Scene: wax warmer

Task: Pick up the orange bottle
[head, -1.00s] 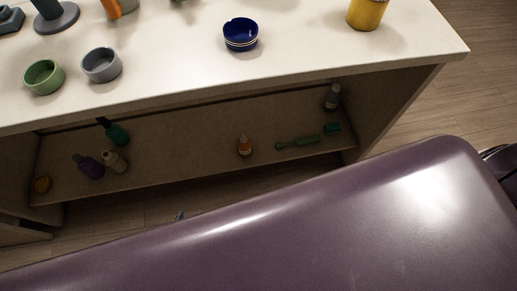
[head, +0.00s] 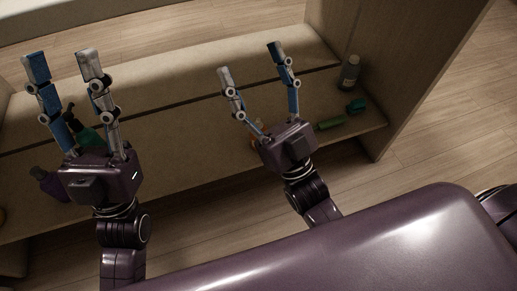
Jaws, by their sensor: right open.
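The orange bottle (head: 256,127) stands on the low shelf (head: 200,135), mostly hidden behind my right gripper; only a small orange patch shows beside the gripper's palm. My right gripper (head: 249,62) is open, its fingers spread and pointing away over the shelf, with nothing seen between them. Its palm overlaps the bottle in the picture; I cannot tell whether they touch. My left gripper (head: 62,65) is open and appears empty, at the left over the shelf.
A purple bottle (head: 48,184) and a dark green bottle (head: 86,135) are partly hidden by my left gripper. A grey bottle (head: 348,73), a green-handled tool (head: 330,123) and a teal item (head: 356,105) sit near the right side panel (head: 400,75). Shelf between my grippers is clear.

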